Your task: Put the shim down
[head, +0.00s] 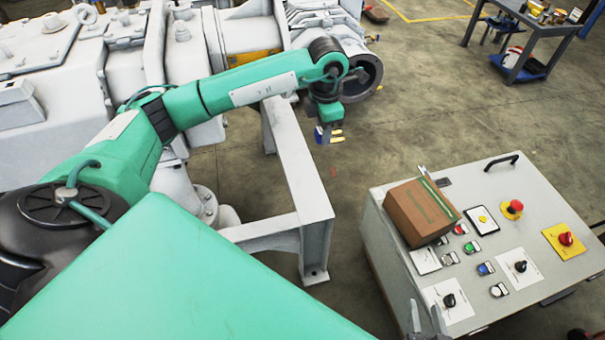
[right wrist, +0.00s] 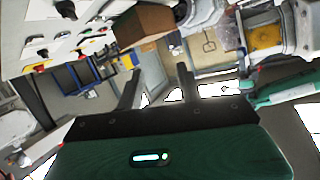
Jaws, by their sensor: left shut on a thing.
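My left gripper (head: 325,132) is at the end of the green arm, pointing down beyond the grey support frame. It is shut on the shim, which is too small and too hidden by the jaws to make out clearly. The gripper hangs above the floor, apart from the control cabinet. My right gripper (right wrist: 157,78) shows in the right wrist view, its two dark fingers apart and nothing between them.
A control cabinet (head: 375,235) with buttons stands at the right, a cardboard box (head: 420,211) on its top. Large grey machinery (head: 130,75) fills the back left. The grey frame (head: 295,170) stands below my left arm. A dark workbench (head: 545,28) is at the back right.

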